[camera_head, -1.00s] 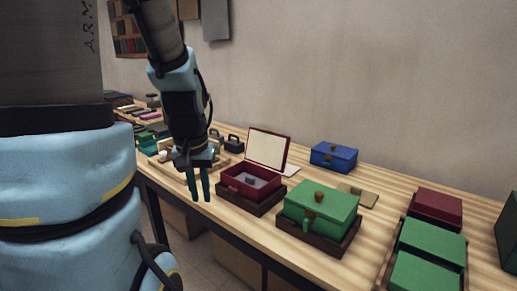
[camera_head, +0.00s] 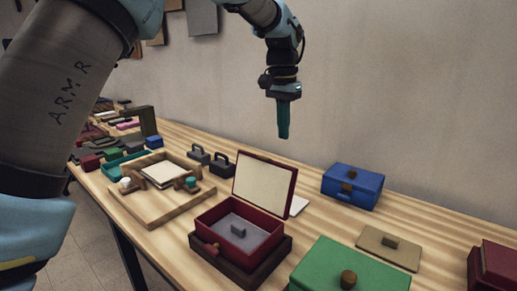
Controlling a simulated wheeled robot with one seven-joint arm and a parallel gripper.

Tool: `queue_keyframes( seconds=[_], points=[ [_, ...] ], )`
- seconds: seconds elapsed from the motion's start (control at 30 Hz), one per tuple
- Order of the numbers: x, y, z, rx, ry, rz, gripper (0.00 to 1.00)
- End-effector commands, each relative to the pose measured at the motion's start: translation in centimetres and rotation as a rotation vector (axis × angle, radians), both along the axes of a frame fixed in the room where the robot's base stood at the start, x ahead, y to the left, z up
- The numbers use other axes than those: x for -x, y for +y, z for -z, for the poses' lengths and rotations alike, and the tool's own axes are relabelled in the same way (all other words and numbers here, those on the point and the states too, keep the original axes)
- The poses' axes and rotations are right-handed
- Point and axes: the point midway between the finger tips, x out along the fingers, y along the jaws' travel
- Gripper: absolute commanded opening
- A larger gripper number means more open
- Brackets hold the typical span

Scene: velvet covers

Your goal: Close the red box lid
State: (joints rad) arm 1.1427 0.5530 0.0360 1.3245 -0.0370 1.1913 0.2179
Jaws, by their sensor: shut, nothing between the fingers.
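The red box (camera_head: 239,231) sits in a dark wooden tray (camera_head: 272,262) on the table. Its lid (camera_head: 264,185) stands open, upright at the back edge, with its cream lining facing the front. A small grey block (camera_head: 238,230) lies inside on the grey floor of the box. My gripper (camera_head: 284,136) points straight down, above and a little right of the raised lid in the picture, apart from it. Its fingers are shut and empty.
A green box (camera_head: 348,265) stands close to the right front, a blue box (camera_head: 352,186) behind right. A flat tan lid (camera_head: 388,247) lies right. A wooden tray (camera_head: 158,213) and two small dark handled objects (camera_head: 222,164) are left. Air above the box is clear.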

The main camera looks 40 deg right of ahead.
Motion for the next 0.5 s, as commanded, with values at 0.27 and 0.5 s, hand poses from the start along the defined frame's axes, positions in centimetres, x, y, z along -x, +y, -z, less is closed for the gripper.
queue_keyframes(
  seconds=[0.27, 0.5],
  points=[
    [-0.1, -0.1, 4.2, -0.006, 0.002, -0.002, 0.00],
    [-0.2, -0.5, 9.2, -0.005, 0.001, -0.003, 0.00]
  ],
)
